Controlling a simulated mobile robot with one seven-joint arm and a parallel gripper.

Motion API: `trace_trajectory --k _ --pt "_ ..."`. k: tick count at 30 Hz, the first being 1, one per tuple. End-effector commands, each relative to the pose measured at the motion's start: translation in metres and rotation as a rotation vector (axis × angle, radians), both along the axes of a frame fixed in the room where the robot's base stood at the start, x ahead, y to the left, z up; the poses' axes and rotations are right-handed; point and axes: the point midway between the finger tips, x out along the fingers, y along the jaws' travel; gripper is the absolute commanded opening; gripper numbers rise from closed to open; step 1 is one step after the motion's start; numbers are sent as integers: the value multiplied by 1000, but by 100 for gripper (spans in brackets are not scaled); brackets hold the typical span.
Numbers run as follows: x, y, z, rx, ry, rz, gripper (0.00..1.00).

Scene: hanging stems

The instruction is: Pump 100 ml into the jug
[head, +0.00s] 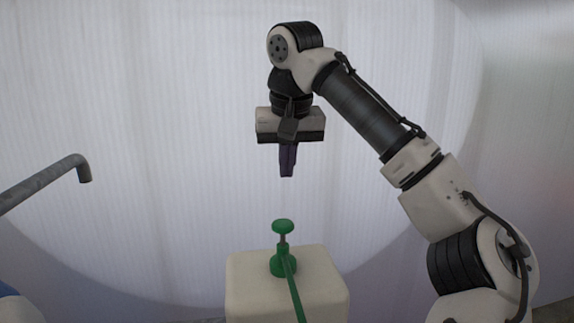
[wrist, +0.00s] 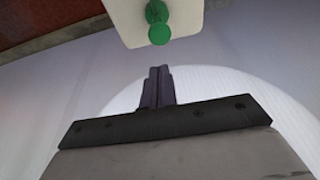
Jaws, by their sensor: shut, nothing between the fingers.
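A green pump with a round head (head: 283,227) stands upright on top of a cream-white container (head: 245,290). Its green spout (head: 295,292) slopes down toward the bottom of the head view. My gripper (head: 287,175) is above the pump head with a clear gap, its dark fingers pointing down, shut and empty. In the wrist view my gripper's fingers (wrist: 157,72) show at the centre, with the green pump head (wrist: 160,34) and the white container (wrist: 187,14) beyond them. I cannot make out a jug in either view.
A grey bent pipe (head: 45,182) reaches in from the left. A blue and white thing (head: 14,305) is cut off at the lower left corner. A pale ribbed wall (head: 160,110) stands behind. The space around my gripper looks free.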

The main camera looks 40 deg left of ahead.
Motion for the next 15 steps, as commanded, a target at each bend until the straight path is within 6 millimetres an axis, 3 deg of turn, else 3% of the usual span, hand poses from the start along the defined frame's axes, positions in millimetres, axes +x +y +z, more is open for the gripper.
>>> trace_trajectory --k 6,15 --pt "8 10 -43 -1 5 3 0" --pt "12 15 -91 -2 -1 -1 0"
